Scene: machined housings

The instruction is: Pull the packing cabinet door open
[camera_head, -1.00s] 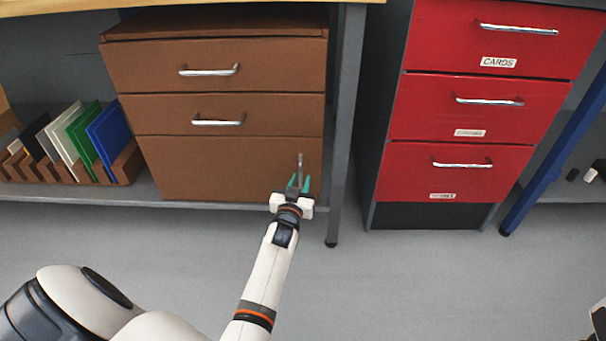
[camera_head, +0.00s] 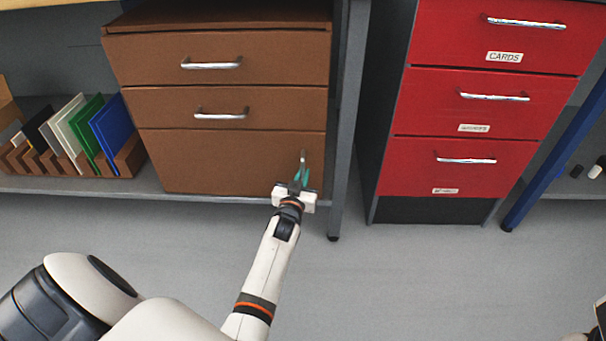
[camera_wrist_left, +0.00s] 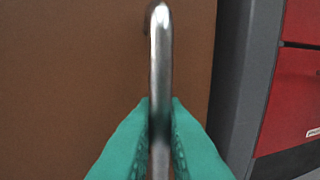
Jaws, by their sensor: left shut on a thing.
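The brown cabinet has two drawers on top and a door (camera_head: 220,162) at the bottom, which looks closed. A vertical silver handle (camera_head: 303,156) sits near the door's right edge. My left gripper (camera_head: 300,178) is shut on this handle, with its teal fingers on either side. In the left wrist view the handle (camera_wrist_left: 160,55) runs upright between the two fingertips (camera_wrist_left: 160,112), and the brown door (camera_wrist_left: 70,70) fills the space behind it. The lower part of the handle is partly hidden by the fingers. My right gripper does not show clearly in the head view.
A grey table leg (camera_head: 348,120) stands just right of the door. A red drawer cabinet (camera_head: 460,105) is further right. A wooden rack (camera_head: 128,158) with several coloured panels stands left on the grey shelf (camera_head: 60,184). The floor (camera_head: 400,280) in front is clear.

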